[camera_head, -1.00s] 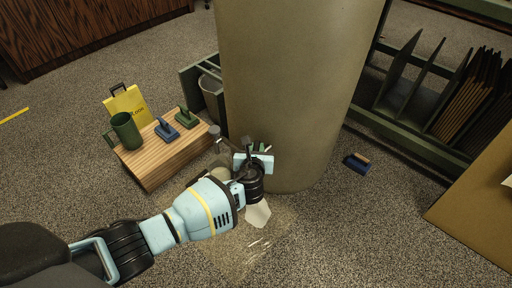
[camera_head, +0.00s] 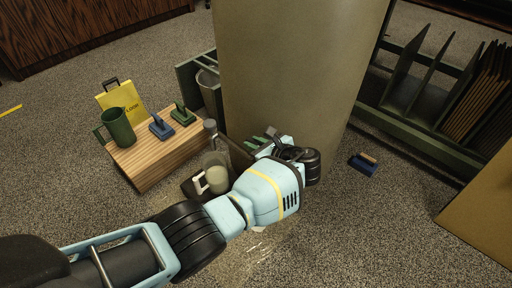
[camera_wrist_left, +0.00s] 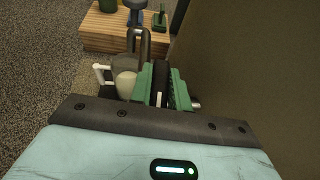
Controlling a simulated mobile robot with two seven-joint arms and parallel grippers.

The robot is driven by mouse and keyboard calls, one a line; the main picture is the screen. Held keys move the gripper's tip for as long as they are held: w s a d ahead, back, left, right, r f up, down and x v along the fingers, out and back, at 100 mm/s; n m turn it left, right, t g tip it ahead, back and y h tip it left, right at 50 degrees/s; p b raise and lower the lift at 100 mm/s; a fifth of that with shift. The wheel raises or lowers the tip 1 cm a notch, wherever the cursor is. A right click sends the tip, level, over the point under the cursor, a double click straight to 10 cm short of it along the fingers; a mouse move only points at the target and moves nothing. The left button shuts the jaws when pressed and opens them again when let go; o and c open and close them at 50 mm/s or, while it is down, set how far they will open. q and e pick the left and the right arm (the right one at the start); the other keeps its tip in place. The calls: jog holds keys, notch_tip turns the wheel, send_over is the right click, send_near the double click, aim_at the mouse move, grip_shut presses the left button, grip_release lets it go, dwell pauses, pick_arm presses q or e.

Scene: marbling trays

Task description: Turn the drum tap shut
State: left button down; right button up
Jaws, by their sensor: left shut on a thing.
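The drum (camera_head: 290,70) is a large tan cylinder standing upright in the middle of the head view; its wall fills the right of the left wrist view (camera_wrist_left: 255,70). My left gripper (camera_head: 268,141) is low against the drum's front. In the left wrist view its green fingers (camera_wrist_left: 161,88) are shut on a dark upright piece, which looks like the tap's handle (camera_wrist_left: 160,78). The gripper and wrist hide most of the tap. A clear jug (camera_head: 215,178) with a white handle and pale liquid stands just left of the gripper. My right gripper is not in view.
A wooden block (camera_head: 158,153) at left carries a green mug (camera_head: 118,127) and blue and green handled tools. A yellow sign (camera_head: 124,98) stands behind it. A wet patch (camera_head: 252,245) lies on the floor. A blue brush (camera_head: 363,162) and a rack (camera_head: 425,130) are at right.

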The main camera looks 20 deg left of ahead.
pick_arm(q)
jog(key=shift+f+n+g+b, duration=0.1)
jog(key=shift+n+g+b, duration=0.2)
jog(key=shift+g+b, duration=0.1)
jog(key=shift+b, duration=0.3)
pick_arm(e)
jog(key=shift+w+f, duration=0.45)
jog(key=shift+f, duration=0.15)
pick_arm(q)
jog(key=c, duration=1.3)
grip_release()
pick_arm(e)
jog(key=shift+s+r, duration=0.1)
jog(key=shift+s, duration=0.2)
